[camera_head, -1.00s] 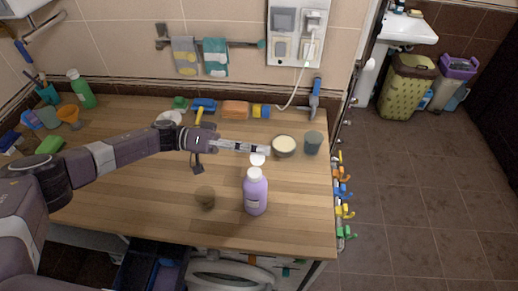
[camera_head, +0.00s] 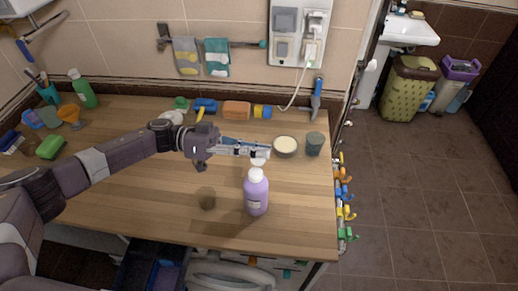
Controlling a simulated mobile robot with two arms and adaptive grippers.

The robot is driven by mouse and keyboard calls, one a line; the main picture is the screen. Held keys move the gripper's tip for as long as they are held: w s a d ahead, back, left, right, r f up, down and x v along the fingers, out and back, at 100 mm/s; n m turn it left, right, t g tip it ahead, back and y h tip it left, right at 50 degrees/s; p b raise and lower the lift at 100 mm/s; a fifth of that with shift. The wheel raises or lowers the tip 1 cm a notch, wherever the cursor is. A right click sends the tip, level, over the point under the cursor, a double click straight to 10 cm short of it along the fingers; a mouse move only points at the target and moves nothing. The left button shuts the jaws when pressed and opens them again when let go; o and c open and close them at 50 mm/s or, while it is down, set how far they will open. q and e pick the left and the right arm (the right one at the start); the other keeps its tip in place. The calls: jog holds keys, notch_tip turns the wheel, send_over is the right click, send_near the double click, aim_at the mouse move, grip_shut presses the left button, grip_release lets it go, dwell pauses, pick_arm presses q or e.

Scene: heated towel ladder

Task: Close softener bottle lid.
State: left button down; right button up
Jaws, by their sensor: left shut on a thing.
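The softener bottle (camera_head: 256,195) is purple and stands upright near the front right of the wooden counter. Its white lid (camera_head: 258,162) is tilted up behind the white neck, standing open. My left gripper (camera_head: 266,152) reaches in from the left, with its fingertips at the top of the lid, behind the bottle. It is shut on the lid; the fingers hide part of the contact. My right gripper is not in view.
A bowl with pale contents (camera_head: 285,146) and a dark grey cup (camera_head: 314,144) stand close to the right of my fingertips. Sponges (camera_head: 236,110) line the wall.

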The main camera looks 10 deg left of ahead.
pick_arm(q)
jog(key=c, duration=2.1)
grip_release()
jog(key=a, duration=0.8)
jog(key=w+a, duration=0.1)
jog(key=a, duration=0.3)
